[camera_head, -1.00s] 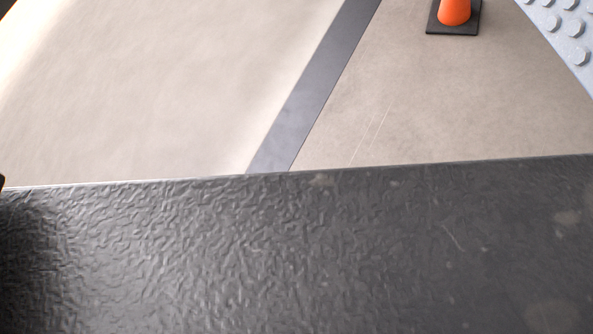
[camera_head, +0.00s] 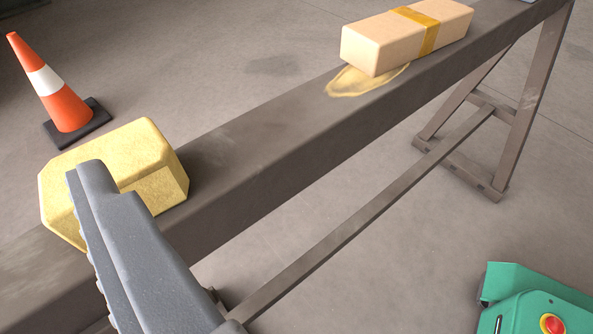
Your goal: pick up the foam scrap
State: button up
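A yellow block with cut corners and a rough, foam-like surface (camera_head: 150,150), which looks like the foam scrap, sits on a dark beam (camera_head: 265,150) at the left. My gripper (camera_head: 88,170) reaches up from the lower left, and its grey finger with a ridged left edge covers part of the yellow block's front. I cannot tell whether the finger touches the block. A second finger cannot be made out, so the opening is not clear.
A peach block with a tan band (camera_head: 405,35) lies farther along the beam beside a yellowish stain (camera_head: 355,84). An orange cone (camera_head: 65,108) stands behind the yellow block. Trestle legs (camera_head: 530,110) and a green machine with a red button (camera_head: 535,300) are at the right.

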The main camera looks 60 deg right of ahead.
jog(key=n+t+h, duration=0.1)
jog(key=h, duration=0.1)
send_near(100, 160)
jog(key=shift+b+x, duration=1.4)
jog(key=shift+x, duration=3.7)
jog(key=shift+f, duration=0.15)
jog(key=c, duration=1)
